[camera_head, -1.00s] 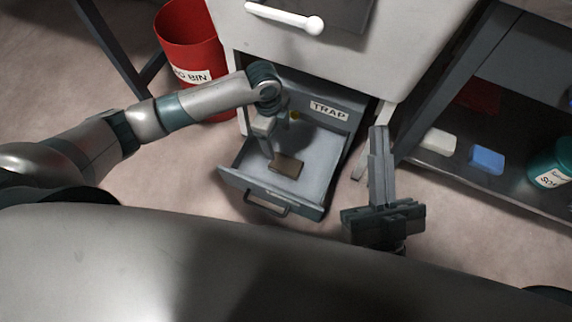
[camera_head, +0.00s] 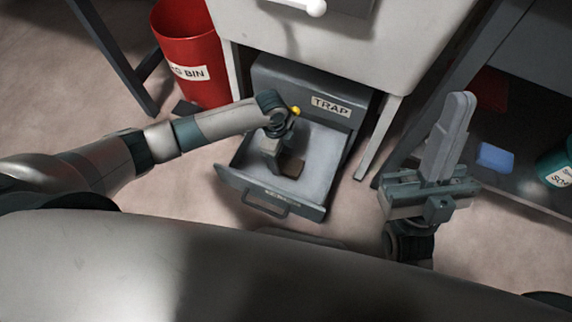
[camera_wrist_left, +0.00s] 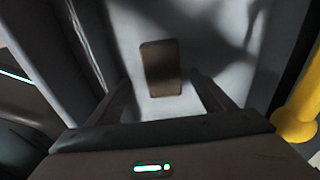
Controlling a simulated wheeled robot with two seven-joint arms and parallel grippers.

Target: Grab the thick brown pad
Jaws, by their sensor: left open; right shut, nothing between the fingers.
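The thick brown pad (camera_head: 291,167) lies flat in the open drawer (camera_head: 318,177), which stands out below the "TRAP" label. In the left wrist view the pad (camera_wrist_left: 161,68) lies ahead of my left gripper (camera_wrist_left: 163,88), roughly centred between its two fingers. My left gripper (camera_head: 274,162) is open and reaches down into the drawer; the head view shows it just left of the pad, partly covering it. My right gripper (camera_head: 459,100) is shut and empty, to the right of the drawer.
A red bin (camera_head: 187,55) stands left of the white cabinet (camera_head: 340,45). A shelf at right holds a blue block (camera_head: 495,155) and a teal container (camera_head: 556,167). A yellow part (camera_wrist_left: 298,115) is at the right of the left wrist view.

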